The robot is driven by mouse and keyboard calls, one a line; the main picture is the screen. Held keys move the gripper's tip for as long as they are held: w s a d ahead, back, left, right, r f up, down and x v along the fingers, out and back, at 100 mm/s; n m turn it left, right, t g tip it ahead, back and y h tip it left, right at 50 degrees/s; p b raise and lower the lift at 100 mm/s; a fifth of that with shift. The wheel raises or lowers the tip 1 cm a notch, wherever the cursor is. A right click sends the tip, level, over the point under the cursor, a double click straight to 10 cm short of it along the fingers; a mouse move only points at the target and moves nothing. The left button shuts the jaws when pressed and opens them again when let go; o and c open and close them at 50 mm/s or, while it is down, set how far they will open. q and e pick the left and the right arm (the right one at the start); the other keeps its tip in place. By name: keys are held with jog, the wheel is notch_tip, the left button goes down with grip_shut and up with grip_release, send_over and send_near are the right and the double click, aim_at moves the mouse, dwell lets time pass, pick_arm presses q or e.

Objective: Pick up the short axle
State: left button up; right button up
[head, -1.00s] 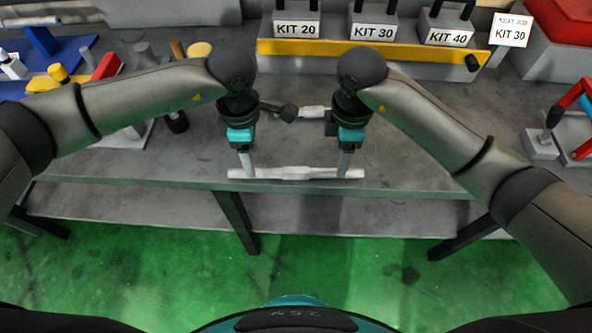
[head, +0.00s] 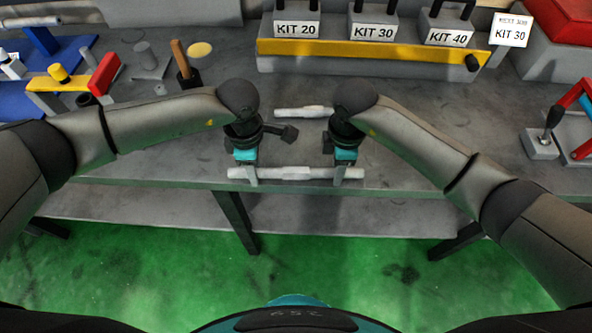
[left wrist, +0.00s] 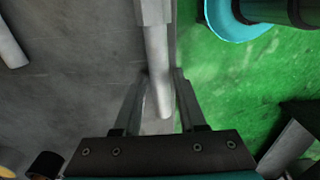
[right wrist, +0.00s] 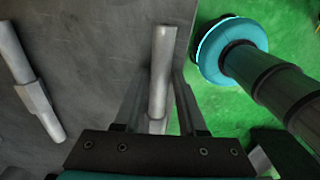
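Two pale grey stepped axles lie on the workbench. The nearer axle (head: 297,174) lies left to right along the front edge. The farther axle (head: 302,112) lies behind it and looks shorter; its right end is close to my right wrist. My left gripper (head: 252,178) is over the left end of the nearer axle, which runs between its open fingers in the left wrist view (left wrist: 158,75). My right gripper (head: 341,175) is over the right end, also with open fingers on either side of the axle in the right wrist view (right wrist: 161,75). I cannot tell whether the fingers touch it.
A yellow-fronted rack (head: 365,54) with kit weights stands behind. Tools and a blue tray (head: 75,50) are at the back left. A small lever block (head: 543,140) is at the right. The bench edge drops to a green floor (head: 330,270) in front.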

pick_arm(q)
grip_shut()
pick_arm(e)
grip_shut()
pick_arm(q)
jog(key=shift+w, duration=0.1)
pick_arm(e)
jog(key=shift+w, duration=0.1)
dwell(0.6)
